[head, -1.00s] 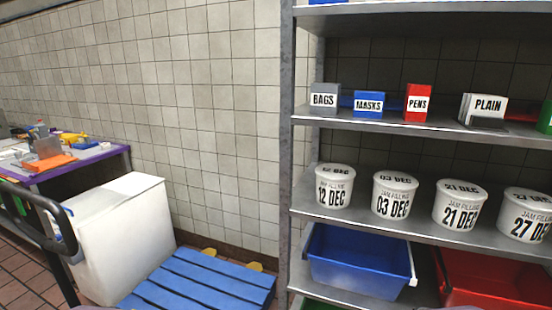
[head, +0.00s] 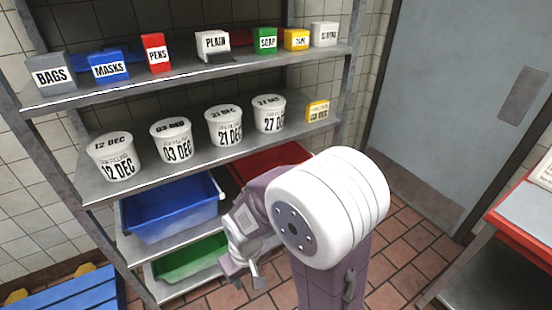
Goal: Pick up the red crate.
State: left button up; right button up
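The red crate (head: 281,156) is on the low shelf under the white tubs, to the right of the blue crate. My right arm hides much of its front and right part. My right gripper (head: 243,272) points downward in front of the lower shelves, below and to the left of the red crate's visible part. Its two fingers look apart, with nothing seen between them. It is apart from the crate. My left gripper is out of view.
A blue crate (head: 170,207) sits left of the red one, with a green crate (head: 190,257) below. Tubs (head: 224,126) and small labelled boxes fill the shelves above. A grey door (head: 440,100) and a red-edged table (head: 522,215) stand right. Tiled floor shows between.

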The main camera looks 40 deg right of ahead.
aim_at(250, 167)
jog(key=z, duration=1.25)
jog(key=i+l+u, duration=0.2)
jog(key=i+l, duration=0.35)
jog(key=i, duration=0.25)
jog(key=i+l+u, duration=0.2)
jog(key=i+l, duration=0.5)
jog(key=i, duration=0.05)
